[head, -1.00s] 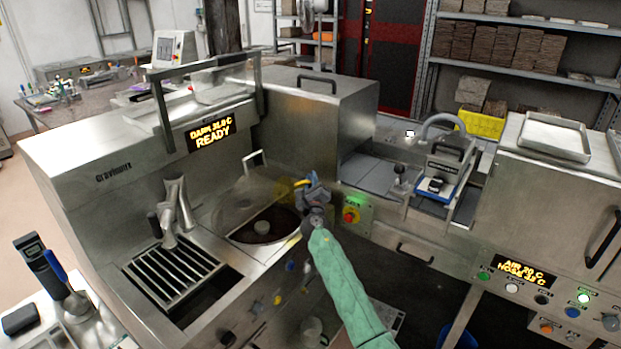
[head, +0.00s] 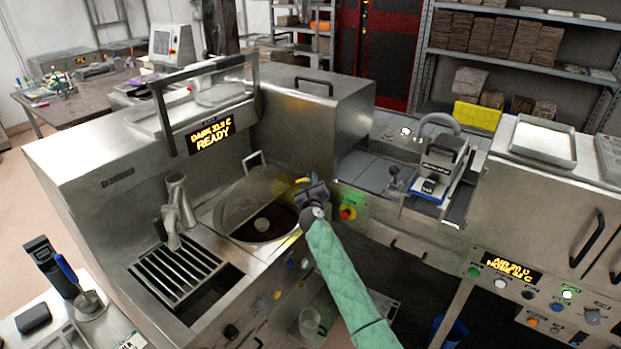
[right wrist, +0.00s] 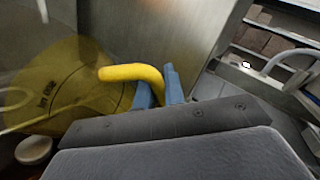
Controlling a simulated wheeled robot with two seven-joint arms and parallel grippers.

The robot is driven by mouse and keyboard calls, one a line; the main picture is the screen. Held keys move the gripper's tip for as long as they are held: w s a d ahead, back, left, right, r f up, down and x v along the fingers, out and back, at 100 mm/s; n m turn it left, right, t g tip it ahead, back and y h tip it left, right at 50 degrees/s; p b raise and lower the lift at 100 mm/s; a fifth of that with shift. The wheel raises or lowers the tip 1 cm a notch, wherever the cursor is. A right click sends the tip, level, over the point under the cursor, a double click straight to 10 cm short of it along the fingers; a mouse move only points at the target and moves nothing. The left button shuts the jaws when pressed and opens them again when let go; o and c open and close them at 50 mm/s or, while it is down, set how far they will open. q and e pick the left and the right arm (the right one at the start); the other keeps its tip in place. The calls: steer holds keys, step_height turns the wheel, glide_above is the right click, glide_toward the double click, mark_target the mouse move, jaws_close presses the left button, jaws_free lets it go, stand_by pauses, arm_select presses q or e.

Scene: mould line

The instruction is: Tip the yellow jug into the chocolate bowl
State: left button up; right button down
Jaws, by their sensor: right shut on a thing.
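The chocolate bowl (head: 258,243) is a round metal bowl with dark contents and a pale hub in its middle; a clear guard covers its back left part. My right gripper (head: 313,189) is at the bowl's right edge. In the right wrist view its blue fingers (right wrist: 158,88) are shut on the yellow handle of the jug. The yellow jug (right wrist: 72,88) is see-through, with its body left of the fingers and the pale hub below it. In the head view it is faint; its exact tilt and any contents cannot be told. My left gripper is not in view.
A metal box housing (head: 310,112) stands behind the bowl. A slotted drain grate (head: 178,275) and a tap (head: 177,205) are left of the bowl. A vibrating-table unit (head: 440,165) stands further right.

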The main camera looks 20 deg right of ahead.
steer(key=shift+w+d+f+m+g, duration=0.15)
steer(key=shift+d+f+m+g, duration=0.15)
steer(key=shift+m+g, duration=0.4)
steer(key=m+g+y, duration=0.1)
steer(key=m+g, duration=0.1)
steer(key=a+m+g+y, duration=0.1)
steer(key=shift+s+r+m+y, duration=0.2)
steer(key=shift+s+m+y, duration=0.1)
